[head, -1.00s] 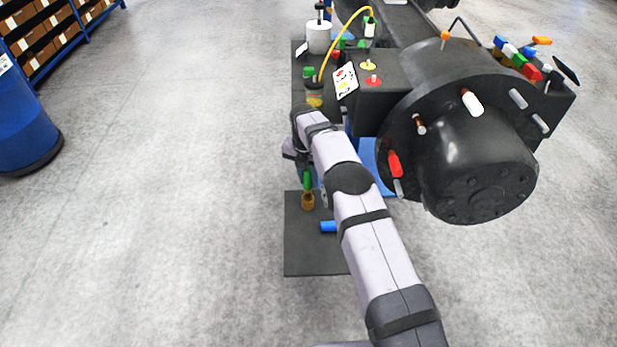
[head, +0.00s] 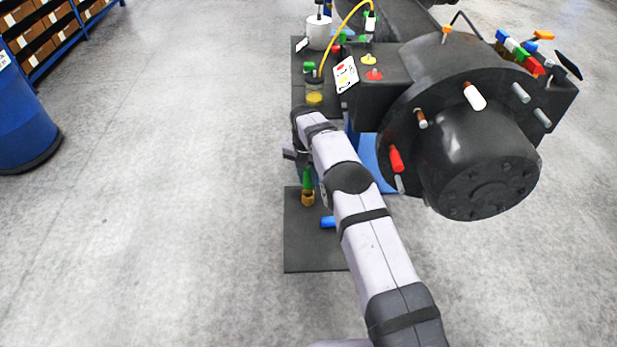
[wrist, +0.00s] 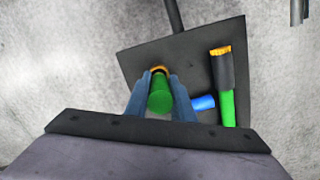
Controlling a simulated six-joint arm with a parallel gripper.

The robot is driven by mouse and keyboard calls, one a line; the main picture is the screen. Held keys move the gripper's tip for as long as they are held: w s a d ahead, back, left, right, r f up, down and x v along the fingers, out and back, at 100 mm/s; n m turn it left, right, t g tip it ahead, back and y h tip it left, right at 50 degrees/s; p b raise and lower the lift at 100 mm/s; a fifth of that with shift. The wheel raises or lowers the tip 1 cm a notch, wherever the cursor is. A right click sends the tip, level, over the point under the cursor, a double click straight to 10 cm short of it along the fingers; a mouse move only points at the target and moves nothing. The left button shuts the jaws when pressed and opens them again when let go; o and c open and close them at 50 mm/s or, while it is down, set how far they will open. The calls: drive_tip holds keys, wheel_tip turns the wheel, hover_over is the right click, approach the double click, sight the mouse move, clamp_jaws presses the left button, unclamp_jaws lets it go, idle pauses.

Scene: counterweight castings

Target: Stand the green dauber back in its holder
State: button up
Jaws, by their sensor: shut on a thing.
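The green dauber (wrist: 160,97) is between the two blue-grey fingers of my gripper (wrist: 160,79), which is shut on it. In the head view the dauber (head: 308,180) hangs roughly upright, with a golden-brown end (head: 307,198) at its lower tip, seen against the black mat (head: 305,240). My arm hides most of my gripper there. In the wrist view a second green-handled tool (wrist: 228,105), with a black middle and a yellow-orange end, shows over the mat at right. I cannot tell which thing is the holder.
A blue cylinder (wrist: 203,102) lies on the mat, close right of the dauber. A large black casting (head: 480,150) with coloured plugs stands to the right of my arm. A jar with yellow contents (head: 314,92) and a white pot (head: 319,34) stand behind.

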sight(308, 170)
drive_tip(key=shift+f+b, duration=0.8)
drive_tip(key=shift+f, duration=0.35)
drive_tip(key=o, duration=0.9)
drive_tip(key=shift+r, duration=0.1)
drive_tip(key=shift+s+a+r+b, duration=0.15)
drive_tip(key=shift+r+b, duration=0.5)
drive_tip(key=shift+r, duration=1.15)
drive_tip(key=shift+s+a+r+b, duration=0.2)
drive_tip(key=shift+r+b, duration=0.45)
drive_tip(key=shift+r, duration=1.15)
drive_tip(key=shift+s+d, duration=0.1)
drive_tip(key=shift+d, duration=0.1)
